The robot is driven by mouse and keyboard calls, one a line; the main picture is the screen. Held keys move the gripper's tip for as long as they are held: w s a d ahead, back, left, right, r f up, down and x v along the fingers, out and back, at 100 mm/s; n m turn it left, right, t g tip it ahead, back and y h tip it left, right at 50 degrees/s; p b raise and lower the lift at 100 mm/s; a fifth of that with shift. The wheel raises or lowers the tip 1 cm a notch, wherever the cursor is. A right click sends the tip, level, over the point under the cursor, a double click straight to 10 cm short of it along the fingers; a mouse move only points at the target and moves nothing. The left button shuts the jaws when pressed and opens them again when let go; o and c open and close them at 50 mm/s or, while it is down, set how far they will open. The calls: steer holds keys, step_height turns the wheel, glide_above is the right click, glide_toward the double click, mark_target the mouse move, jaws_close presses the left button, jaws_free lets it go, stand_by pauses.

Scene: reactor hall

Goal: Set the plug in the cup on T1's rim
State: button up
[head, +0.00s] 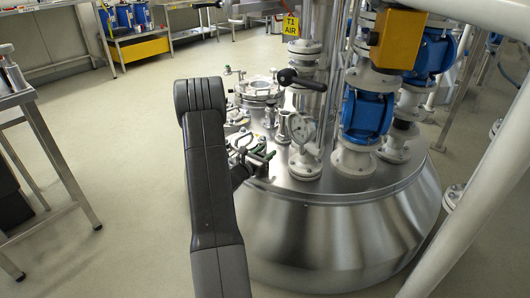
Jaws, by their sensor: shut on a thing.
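Tank T1 is the large steel vessel (335,235) in the middle and right of the head view, with a yellow "T1 AIR" tag (290,26) above its lid. My dark grey arm rises in front of its left side. My gripper (262,158) shows small and partly hidden at the lid's left edge, just right of the arm. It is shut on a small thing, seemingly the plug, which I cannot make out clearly. I cannot pick out the cup on the rim among the small fittings there, and my arm covers part of that rim.
A pale pipe (472,200) slants across the right. A steel table (18,98) stands at the left. The floor between is clear.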

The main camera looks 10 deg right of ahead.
stand_by(0.4)
steer(key=o, duration=1.1)
steer(key=shift+c, duration=0.2)
steer(key=shift+a, duration=0.1)
steer(key=p+v, duration=0.2)
steer(key=v, duration=1.1)
steer(key=shift+s+a+p, duration=0.2)
steer(key=shift+s+p, duration=0.05)
steer(key=shift+p, duration=0.15)
